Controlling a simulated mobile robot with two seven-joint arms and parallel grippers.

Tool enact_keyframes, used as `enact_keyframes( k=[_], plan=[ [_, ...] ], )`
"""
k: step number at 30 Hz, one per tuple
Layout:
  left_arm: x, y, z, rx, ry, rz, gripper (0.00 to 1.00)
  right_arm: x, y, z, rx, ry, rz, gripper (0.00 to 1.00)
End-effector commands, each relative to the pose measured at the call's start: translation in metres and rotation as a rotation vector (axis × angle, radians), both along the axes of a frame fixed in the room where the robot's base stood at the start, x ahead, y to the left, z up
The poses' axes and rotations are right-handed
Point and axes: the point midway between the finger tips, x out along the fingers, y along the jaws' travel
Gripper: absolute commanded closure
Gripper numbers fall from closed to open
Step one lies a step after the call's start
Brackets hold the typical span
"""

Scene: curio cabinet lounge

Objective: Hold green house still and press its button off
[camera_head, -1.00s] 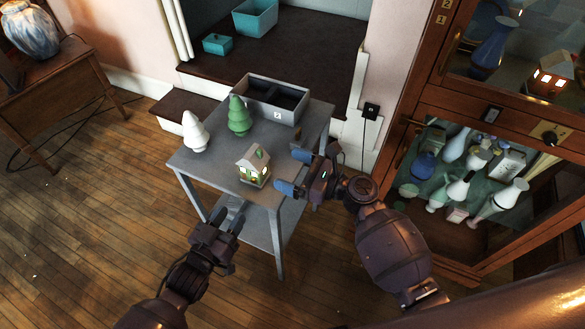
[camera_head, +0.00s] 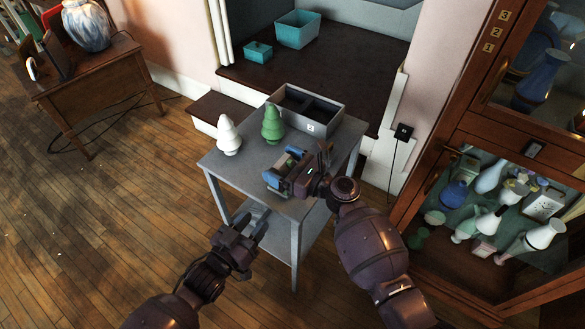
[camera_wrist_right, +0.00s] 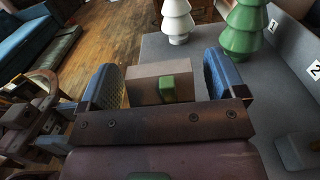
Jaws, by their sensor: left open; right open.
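The small house (camera_head: 287,163) stands on the grey table, mostly hidden by my right gripper (camera_head: 283,167) in the head view. The right wrist view shows its pale grey-tan top (camera_wrist_right: 147,72) and a green block (camera_wrist_right: 177,87) on it, between my two blue-padded fingers (camera_wrist_right: 162,82). The right gripper is open around the house; a gap shows beside the right finger, and contact at the left finger is unclear. Its windows are hidden, so I cannot tell whether they are lit. My left gripper (camera_head: 252,223) is open and empty, low in front of the table's near-left edge.
On the grey table (camera_head: 232,172) stand a white tree (camera_head: 228,137), a green tree (camera_head: 272,125) and a divided box (camera_head: 325,110) marked 2. A glass cabinet (camera_head: 450,150) is at right. A wooden desk (camera_head: 95,85) is at left.

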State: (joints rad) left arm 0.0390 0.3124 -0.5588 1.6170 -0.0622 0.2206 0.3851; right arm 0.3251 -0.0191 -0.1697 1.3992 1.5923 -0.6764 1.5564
Motion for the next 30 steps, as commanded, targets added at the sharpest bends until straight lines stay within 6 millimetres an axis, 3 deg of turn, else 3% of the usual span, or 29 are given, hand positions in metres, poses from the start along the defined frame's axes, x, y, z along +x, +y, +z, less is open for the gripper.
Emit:
enact_keyframes(
  k=[10, 21, 22, 30],
  plan=[
    [0.0000, 0.0000, -0.0001, 0.000, 0.000, 0.000, 0.57, 0.0014, 0.0022, -0.0006, -0.001, 0.001, 0.000, 0.11],
    [0.0000, 0.0000, -0.0001, 0.000, 0.000, 0.000, 0.57, 0.0014, 0.0019, -0.0005, -0.001, 0.001, 0.000, 0.67],
    [0.0000, 0.0000, -0.0001, 0.000, 0.000, 0.000, 0.57, 0.0014, 0.0019, -0.0005, -0.001, 0.001, 0.000, 0.42],
    [0.0000, 0.0000, 0.0000, 0.000, 0.000, 0.000, 0.57, 0.0014, 0.0019, -0.0006, -0.001, 0.001, 0.000, 0.83]
  ],
)
